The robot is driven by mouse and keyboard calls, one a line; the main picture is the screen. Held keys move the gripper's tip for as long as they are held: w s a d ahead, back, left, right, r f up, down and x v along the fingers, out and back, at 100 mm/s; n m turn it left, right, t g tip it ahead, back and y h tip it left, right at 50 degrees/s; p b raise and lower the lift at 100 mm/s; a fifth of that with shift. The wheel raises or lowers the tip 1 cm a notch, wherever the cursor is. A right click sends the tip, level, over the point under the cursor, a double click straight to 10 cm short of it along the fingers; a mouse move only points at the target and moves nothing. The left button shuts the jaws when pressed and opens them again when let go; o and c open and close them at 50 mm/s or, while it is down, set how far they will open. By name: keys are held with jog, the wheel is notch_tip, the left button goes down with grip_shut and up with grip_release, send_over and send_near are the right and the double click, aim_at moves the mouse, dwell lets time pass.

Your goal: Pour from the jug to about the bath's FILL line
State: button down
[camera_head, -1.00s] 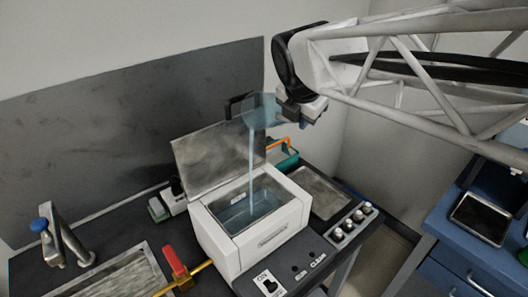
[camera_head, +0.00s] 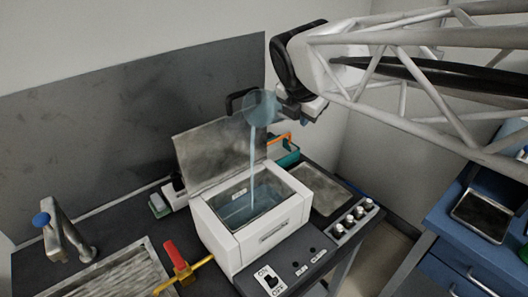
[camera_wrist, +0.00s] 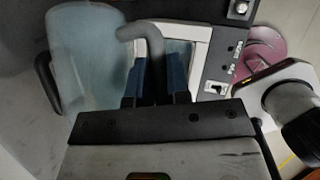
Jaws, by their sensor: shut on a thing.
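My gripper (camera_head: 288,108) is high above the bench, shut on the dark handle of the jug. The jug (camera_head: 259,107) is translucent blue and tilted, and a pale blue stream falls from it. The jug also shows in the wrist view (camera_wrist: 88,60), left of my gripper (camera_wrist: 158,88). The white bath (camera_head: 272,240) stands below with its metal lid (camera_head: 215,155) raised. The stream lands in the blue liquid (camera_head: 240,208) inside. A small FILL label (camera_head: 239,193) is on the bath's inner back wall; its exact gap to the liquid is too small to tell.
A sink and tap (camera_head: 62,238) are at the left, with a red-handled yellow valve (camera_head: 177,258) beside the bath. A green-and-orange item (camera_head: 284,150) sits behind. A blue cabinet (camera_head: 450,235) stands right.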

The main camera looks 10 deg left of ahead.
jog(key=shift+r, duration=0.1)
dwell(0.3)
jog(key=shift+w+d+r+g, duration=0.1)
jog(key=shift+w+r+g, duration=0.1)
jog(key=shift+g, duration=0.3)
notch_tip(320, 180, down, 8)
jog(key=g+y, duration=0.1)
jog(key=g, duration=0.1)
jog(key=shift+r+g+y, duration=0.15)
jog(key=shift+g+y, duration=0.15)
